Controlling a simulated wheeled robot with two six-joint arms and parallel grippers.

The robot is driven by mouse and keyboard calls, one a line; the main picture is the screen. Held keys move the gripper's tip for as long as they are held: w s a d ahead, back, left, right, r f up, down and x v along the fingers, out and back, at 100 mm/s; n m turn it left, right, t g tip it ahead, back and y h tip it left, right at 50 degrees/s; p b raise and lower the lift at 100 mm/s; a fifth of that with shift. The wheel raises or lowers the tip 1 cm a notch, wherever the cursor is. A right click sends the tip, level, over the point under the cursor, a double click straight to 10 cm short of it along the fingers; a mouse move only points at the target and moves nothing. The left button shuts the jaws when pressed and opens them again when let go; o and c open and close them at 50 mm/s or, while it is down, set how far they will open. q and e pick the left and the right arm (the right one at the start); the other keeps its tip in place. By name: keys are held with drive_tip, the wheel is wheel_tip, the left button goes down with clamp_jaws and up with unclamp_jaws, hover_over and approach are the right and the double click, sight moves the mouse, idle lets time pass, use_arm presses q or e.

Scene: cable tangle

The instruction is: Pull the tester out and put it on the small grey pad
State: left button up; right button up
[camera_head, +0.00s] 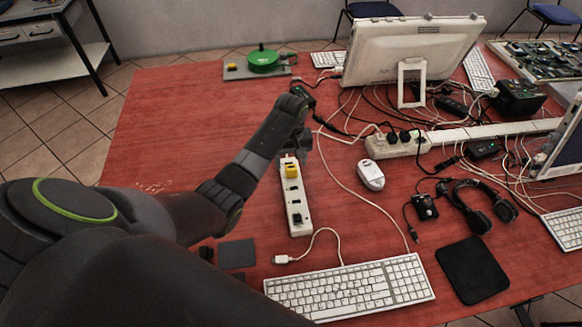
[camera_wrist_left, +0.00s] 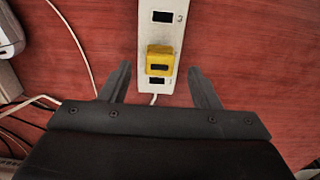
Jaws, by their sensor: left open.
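The yellow tester (camera_head: 291,171) sits plugged into the upper end of a white power strip (camera_head: 297,212) on the red table. In the left wrist view, the tester (camera_wrist_left: 160,60) shows as a yellow block with a dark slot, below the socket marked 3. My left gripper (camera_head: 301,147) is open above that end of the strip. Its two fingers (camera_wrist_left: 159,68) show on either side of the tester, with a gap on both sides; their height over it is hard to tell. The small grey pad (camera_head: 237,254) lies bare, left of the strip's lower end. My right gripper is not in view.
A keyboard (camera_head: 350,287) and a white cable plug (camera_head: 282,259) lie near the pad. A white mouse (camera_head: 371,175) is right of the strip. Tangled cables, a headset (camera_head: 484,206) and a monitor (camera_head: 410,55) fill the right side.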

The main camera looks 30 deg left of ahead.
sight(291, 167)
use_arm(q)
drive_tip(key=shift+f, duration=1.85)
drive_tip(key=shift+c, duration=0.5)
drive_tip(key=c, duration=1.1)
drive_tip(key=shift+r, duration=0.15)
drive_tip(key=shift+r+p, duration=1.45)
drive_tip(key=shift+p, duration=0.35)
